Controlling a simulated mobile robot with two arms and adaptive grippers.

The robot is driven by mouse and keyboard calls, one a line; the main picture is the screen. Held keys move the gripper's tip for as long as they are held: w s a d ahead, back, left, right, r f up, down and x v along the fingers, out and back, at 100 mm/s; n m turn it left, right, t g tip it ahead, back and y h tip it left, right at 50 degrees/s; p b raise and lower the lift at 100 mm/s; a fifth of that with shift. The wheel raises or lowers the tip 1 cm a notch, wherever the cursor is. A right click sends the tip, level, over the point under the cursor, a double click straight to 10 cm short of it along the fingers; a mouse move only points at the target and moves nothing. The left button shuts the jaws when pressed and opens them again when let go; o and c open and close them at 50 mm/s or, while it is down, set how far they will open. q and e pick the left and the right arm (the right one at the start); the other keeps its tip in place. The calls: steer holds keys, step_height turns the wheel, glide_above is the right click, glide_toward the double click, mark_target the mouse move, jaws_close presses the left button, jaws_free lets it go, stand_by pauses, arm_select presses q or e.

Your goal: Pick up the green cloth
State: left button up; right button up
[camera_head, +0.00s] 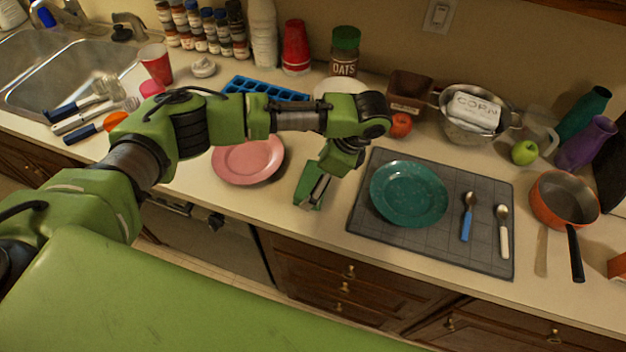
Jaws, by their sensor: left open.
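My left arm comes in from the left and reaches across the counter. Its gripper (313,190) points down at the counter's front part, between the pink plate and the grey mat. The gripper is open. Green and grey parts show at its lower end, and I cannot tell whether any of the green there is cloth. I cannot clearly make out a separate green cloth elsewhere; it may be hidden by the arm or gripper. My right gripper is not in view.
A pink plate (248,160) lies left of the gripper. A grey mat (375,235) with a teal plate (408,194) and two spoons lies to its right. An orange pan (563,200) stands far right. Cups, jars and a colander (455,127) line the back.

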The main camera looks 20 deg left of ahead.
arm_select(q)
steer(key=shift+c, duration=0.7)
steer(key=shift+s+d, duration=0.1)
steer(key=c, duration=0.8)
steer(key=shift+r, duration=0.75)
steer(key=s+r, duration=0.1)
steer(key=r, duration=0.1)
steer(key=s+d+r+b, duration=0.1)
steer(key=r, duration=0.1)
steer(key=s+d+r, duration=0.1)
steer(key=r, duration=0.2)
steer(key=shift+s+r, duration=0.1)
steer(key=shift+s, duration=0.15)
steer(key=s+d+r, duration=0.1)
steer(key=s, duration=0.2)
steer(key=s+d+r, duration=0.2)
steer(key=s, duration=0.1)
steer(key=s+d+r+b, duration=0.1)
steer(key=s, duration=0.2)
steer(key=shift+d+r, duration=0.15)
steer(key=shift+r, duration=0.05)
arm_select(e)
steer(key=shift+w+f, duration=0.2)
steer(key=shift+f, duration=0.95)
